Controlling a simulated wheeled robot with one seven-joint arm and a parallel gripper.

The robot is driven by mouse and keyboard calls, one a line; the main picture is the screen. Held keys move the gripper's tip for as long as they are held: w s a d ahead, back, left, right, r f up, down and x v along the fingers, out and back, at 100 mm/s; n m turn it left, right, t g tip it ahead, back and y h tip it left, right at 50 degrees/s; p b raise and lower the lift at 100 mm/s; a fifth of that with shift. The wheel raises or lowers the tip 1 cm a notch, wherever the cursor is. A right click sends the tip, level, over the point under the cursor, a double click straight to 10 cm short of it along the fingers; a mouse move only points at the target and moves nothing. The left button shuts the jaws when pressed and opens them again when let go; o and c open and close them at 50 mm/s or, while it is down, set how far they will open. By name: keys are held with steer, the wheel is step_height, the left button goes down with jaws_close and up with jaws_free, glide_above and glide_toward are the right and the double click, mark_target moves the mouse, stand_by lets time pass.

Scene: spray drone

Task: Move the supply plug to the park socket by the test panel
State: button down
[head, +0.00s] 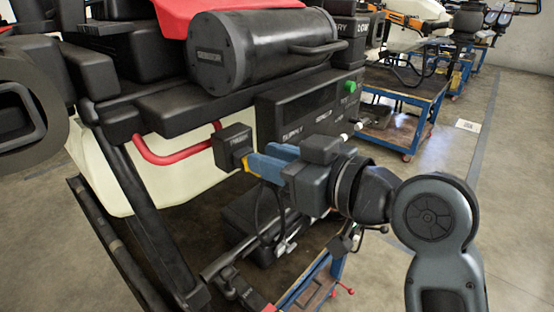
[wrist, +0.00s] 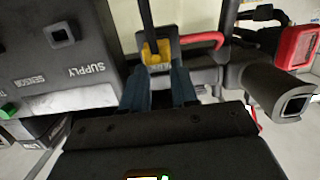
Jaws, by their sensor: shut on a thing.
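My gripper (head: 254,164) has blue fingers shut on the yellow supply plug (head: 247,165). The plug (wrist: 154,52) also shows between the fingers in the wrist view, with a black cable running from it. The plug is at the face of the dark park socket block (head: 233,146), left of the test panel. I cannot tell how deep it sits, as the fingers hide part of it. The dark test panel (head: 300,108) has SUPPLY and SENSOR labels. In the wrist view its supply socket (wrist: 60,33) shows as an empty square opening.
A black cylinder (head: 262,50) lies above the panel. A green button (head: 350,87) is on the panel. A cable hangs below my gripper. A blue cart (head: 408,100) stands behind at the right, with open floor beside it.

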steer(key=shift+w+a, duration=0.25)
steer(key=shift+a, duration=0.1)
steer(key=c, duration=0.8)
jaws_free()
steer(key=shift+d, duration=0.1)
steer(key=shift+b+v, duration=0.7)
steer(key=shift+v, duration=3.15)
